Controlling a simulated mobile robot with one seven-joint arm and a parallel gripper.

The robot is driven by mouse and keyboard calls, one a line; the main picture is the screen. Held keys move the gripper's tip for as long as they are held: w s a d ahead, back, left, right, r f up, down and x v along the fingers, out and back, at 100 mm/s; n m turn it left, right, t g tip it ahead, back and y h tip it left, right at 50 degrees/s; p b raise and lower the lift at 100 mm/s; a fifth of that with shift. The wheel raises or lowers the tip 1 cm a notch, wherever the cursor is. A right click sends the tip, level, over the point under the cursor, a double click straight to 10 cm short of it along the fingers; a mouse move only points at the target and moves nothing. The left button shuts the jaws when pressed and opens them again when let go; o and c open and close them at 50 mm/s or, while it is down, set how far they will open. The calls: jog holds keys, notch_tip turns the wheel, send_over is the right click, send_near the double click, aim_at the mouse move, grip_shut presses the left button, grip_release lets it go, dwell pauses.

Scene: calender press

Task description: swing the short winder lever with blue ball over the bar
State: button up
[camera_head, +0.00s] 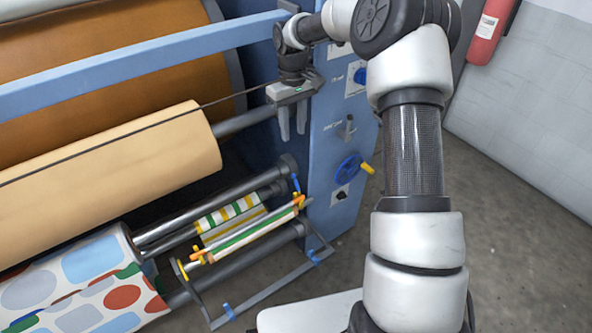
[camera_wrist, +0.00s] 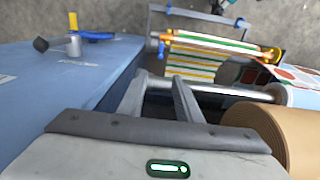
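A short blue-tipped lever (camera_head: 296,184) stands at the right end of the small winder, near the side panel. It looks like the winder lever with the blue ball, though its ball shape is too small to make out. It also shows as a small blue piece in the wrist view (camera_wrist: 161,46). The winder's bar (camera_head: 250,230), with orange ends, runs beside it over striped material; the bar shows at the top of the wrist view (camera_wrist: 215,45). My gripper (camera_head: 292,137) points down, well above the lever. Its fingers (camera_wrist: 158,90) are apart with nothing between them.
The blue side panel (camera_head: 335,120) carries a blue handwheel (camera_head: 348,168) with a yellow handle and a grey lever (camera_head: 347,128). A large tan roll (camera_head: 110,165) lies left of my gripper. A lower grey frame (camera_head: 265,292) surrounds the winder. Floor is open at right.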

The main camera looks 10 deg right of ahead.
jog(key=b, duration=0.3)
send_near(296, 183)
jog(key=f, duration=0.1)
jog(key=w+f, duration=0.1)
jog(key=f, duration=0.3)
jog(key=shift+w+a+f, duration=0.2)
jog(key=shift+w+a, duration=0.05)
jog(key=shift+w, duration=0.1)
grip_shut()
